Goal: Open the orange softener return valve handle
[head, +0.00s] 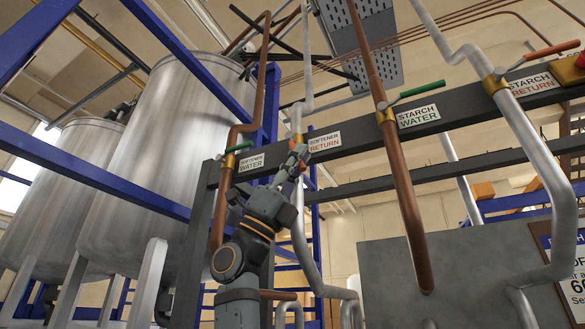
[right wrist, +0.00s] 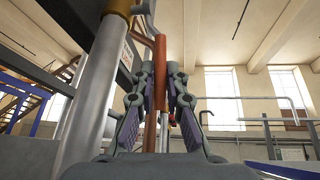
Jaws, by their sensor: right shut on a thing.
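The softener return valve sits on a pale vertical pipe beside the "SOFTENER RETURN" label (head: 324,141) on the dark beam in the head view. Its brass body (right wrist: 119,8) shows at the top of the right wrist view, on the pale pipe (right wrist: 88,105). The orange handle (right wrist: 161,62) runs between the fingers of my right gripper (right wrist: 160,88), which is shut on it. In the head view my right gripper (head: 291,162) is just below the label and hides most of the handle. My left gripper is not in view.
The softener water valve (head: 229,161) on a copper pipe is close left of my right arm. The starch water valve with a green handle (head: 422,89) and the starch return valve with an orange handle (head: 544,53) are farther right. Large metal tanks (head: 165,150) stand left.

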